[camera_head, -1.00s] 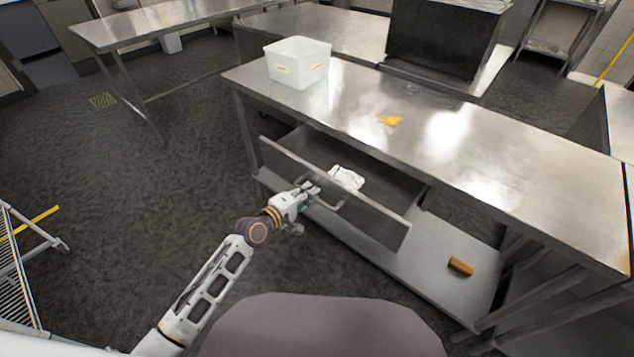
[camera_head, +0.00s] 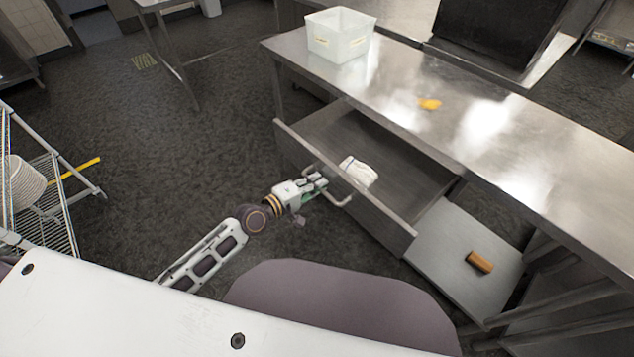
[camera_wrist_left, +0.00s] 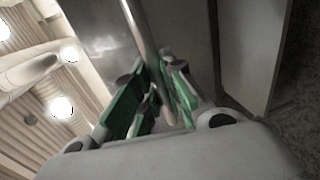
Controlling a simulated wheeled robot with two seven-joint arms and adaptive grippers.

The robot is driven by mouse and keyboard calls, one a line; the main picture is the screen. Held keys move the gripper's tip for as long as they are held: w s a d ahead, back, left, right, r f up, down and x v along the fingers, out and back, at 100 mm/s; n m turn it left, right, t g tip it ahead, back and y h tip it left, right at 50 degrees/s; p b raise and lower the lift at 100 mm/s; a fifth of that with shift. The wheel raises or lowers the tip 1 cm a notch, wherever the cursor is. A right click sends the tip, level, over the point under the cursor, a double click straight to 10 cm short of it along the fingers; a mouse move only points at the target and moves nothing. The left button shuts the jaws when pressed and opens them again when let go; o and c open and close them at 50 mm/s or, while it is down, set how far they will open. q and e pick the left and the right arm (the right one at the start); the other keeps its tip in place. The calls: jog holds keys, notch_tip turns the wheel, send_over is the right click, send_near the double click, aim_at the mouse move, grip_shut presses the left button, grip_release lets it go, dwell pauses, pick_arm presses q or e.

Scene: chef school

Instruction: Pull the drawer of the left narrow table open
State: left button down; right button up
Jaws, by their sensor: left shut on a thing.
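The drawer (camera_head: 290,134) of the long steel table (camera_head: 455,135) stands well open, its tray visible behind the front panel. A folded white cloth (camera_head: 358,172) lies inside it near the front. My left gripper (camera_head: 322,182) is shut on the drawer's bar handle (camera_head: 341,202). In the left wrist view the handle (camera_wrist_left: 138,30) runs between the green-padded fingers (camera_wrist_left: 155,92). My right gripper is not in view.
A translucent bin (camera_head: 338,40) and a yellow item (camera_head: 429,104) sit on the tabletop. A brown block (camera_head: 479,262) lies on the lower shelf (camera_head: 440,262). A wire rack (camera_head: 45,205) stands at the left. Open dark floor lies between the rack and table.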

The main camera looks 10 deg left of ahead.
pick_arm(q)
jog(key=c, duration=1.5)
grip_release()
jog(key=v, duration=1.2)
jog(key=shift+f, duration=0.1)
